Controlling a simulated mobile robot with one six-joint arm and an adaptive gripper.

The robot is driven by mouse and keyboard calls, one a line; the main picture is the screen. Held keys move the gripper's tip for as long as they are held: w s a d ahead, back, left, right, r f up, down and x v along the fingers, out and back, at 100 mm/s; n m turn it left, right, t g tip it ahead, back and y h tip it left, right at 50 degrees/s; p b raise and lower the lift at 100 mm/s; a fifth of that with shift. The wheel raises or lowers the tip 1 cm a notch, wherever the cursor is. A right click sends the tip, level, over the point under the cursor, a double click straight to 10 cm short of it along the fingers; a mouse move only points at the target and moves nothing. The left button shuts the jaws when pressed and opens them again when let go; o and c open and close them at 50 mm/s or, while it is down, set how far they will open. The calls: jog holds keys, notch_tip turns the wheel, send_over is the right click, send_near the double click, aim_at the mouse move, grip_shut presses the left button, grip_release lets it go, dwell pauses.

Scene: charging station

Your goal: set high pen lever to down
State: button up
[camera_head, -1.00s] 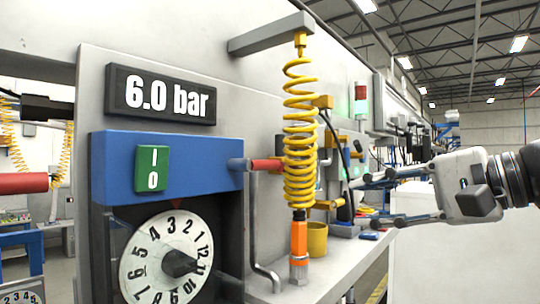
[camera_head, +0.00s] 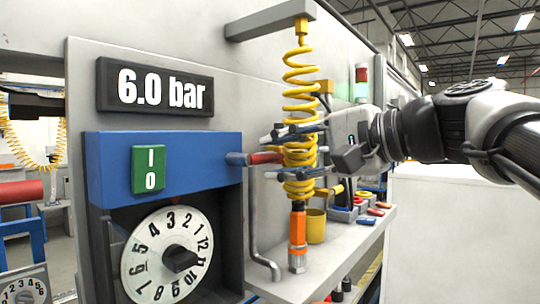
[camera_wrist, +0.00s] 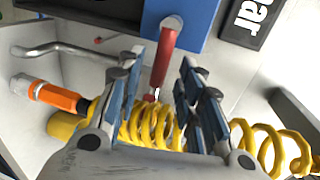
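A red lever (camera_head: 266,158) points out sideways to the right from a grey pivot on the blue panel (camera_head: 110,165). It also shows in the wrist view (camera_wrist: 163,62), running between my two fingers. My gripper (camera_head: 272,153) is open, one finger above the lever's level and one below, around its outer end. In the wrist view my gripper (camera_wrist: 160,70) has clear gaps on both sides of the lever. Whether a finger touches it I cannot tell. The yellow coiled hose (camera_head: 300,75) hangs at the fingers, and its coils partly cover the lever's end.
An orange connector (camera_head: 298,235) ends the hose above a grey shelf (camera_head: 340,262). A yellow cup (camera_head: 316,226) stands behind it. A bent grey pipe (camera_head: 253,225) runs down beside the panel. A dial (camera_head: 165,255) and green switch (camera_head: 148,169) are left of the lever.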

aim_at(271, 158)
jog(key=shift+x, duration=1.9)
jog(key=shift+c, duration=0.4)
grip_shut()
